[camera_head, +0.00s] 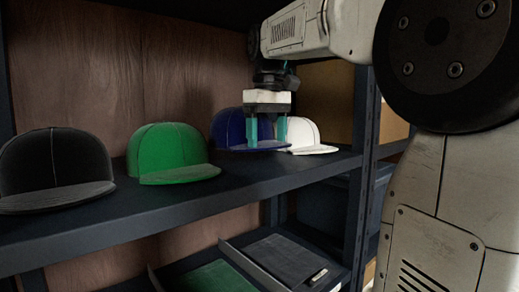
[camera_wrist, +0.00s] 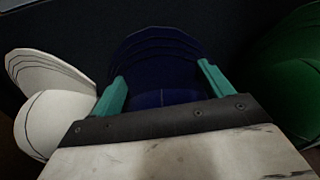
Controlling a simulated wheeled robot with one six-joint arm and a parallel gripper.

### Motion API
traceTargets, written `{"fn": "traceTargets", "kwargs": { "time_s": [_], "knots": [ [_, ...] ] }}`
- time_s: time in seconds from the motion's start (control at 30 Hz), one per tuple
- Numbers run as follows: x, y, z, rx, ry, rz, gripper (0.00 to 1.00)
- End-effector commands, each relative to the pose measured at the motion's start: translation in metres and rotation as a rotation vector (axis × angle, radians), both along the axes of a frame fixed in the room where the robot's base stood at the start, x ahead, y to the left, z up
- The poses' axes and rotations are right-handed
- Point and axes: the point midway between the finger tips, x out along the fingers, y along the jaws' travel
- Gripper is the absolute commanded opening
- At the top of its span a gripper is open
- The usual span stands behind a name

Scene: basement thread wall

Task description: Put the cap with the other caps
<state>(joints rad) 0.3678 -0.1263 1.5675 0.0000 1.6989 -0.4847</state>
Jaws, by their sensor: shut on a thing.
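My gripper (camera_head: 267,142) points down over the shelf, its teal fingers shut on the dark blue cap (camera_head: 228,128). In the wrist view the blue cap (camera_wrist: 158,50) lies between the two fingers (camera_wrist: 162,85), brim outward. The blue cap is upright at shelf level; I cannot tell whether it touches the shelf. A green cap (camera_head: 168,150) sits to its left and a white cap (camera_head: 304,135) to its right, partly behind a finger. A black cap (camera_head: 55,165) sits at the far left.
The caps stand in a row on the dark shelf (camera_head: 190,198), against a wooden back panel (camera_head: 130,60). A shelf post (camera_head: 362,150) stands to the right. A lower shelf holds a dark tray-like item (camera_head: 280,258) and a green one (camera_head: 212,278).

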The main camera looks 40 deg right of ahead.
Motion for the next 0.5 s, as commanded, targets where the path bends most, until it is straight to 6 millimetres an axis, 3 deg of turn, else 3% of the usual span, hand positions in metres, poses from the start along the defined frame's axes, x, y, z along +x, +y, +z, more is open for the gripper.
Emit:
{"fn": "traceTargets", "kwargs": {
  "time_s": [0.2, 0.5],
  "knots": [
    [-0.001, 0.0, -0.027, 0.0, 0.0, 0.0, 0.55],
    [-0.001, 0.0, -0.03, 0.0, -0.001, 0.0, 0.55]
  ]
}}
